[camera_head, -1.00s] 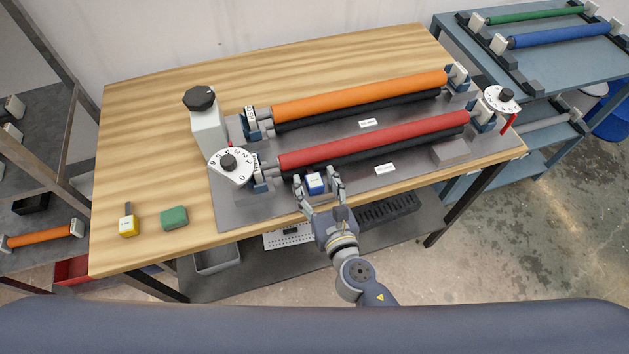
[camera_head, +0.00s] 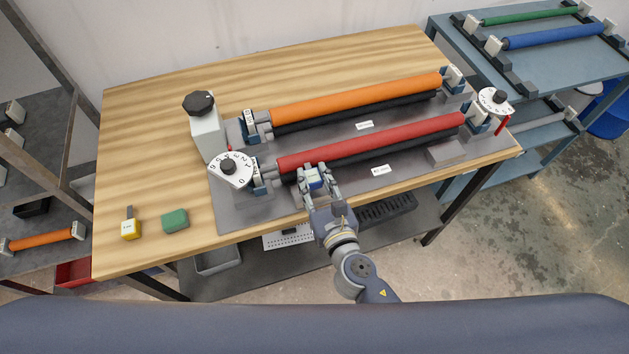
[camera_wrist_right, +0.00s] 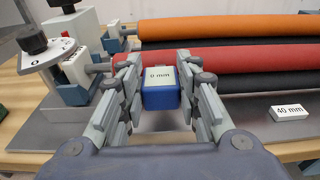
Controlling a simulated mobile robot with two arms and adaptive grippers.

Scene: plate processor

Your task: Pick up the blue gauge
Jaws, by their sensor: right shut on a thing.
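The blue gauge (camera_head: 314,180) is a small blue block with a pale label. It is between the fingers of my right gripper (camera_head: 317,176), at the front edge of the grey machine plate, just in front of the red roller (camera_head: 375,141). In the right wrist view the gauge (camera_wrist_right: 161,97) shows a label ending in "0 mm", and the fingers of my right gripper (camera_wrist_right: 160,90) are shut on its two sides. I cannot tell whether its underside touches the plate. My left gripper is not in view.
An orange roller (camera_head: 355,99) lies behind the red one. A dial (camera_head: 230,169) and a black knob (camera_head: 200,103) stand to the left. A grey block (camera_head: 447,156) sits at the right.

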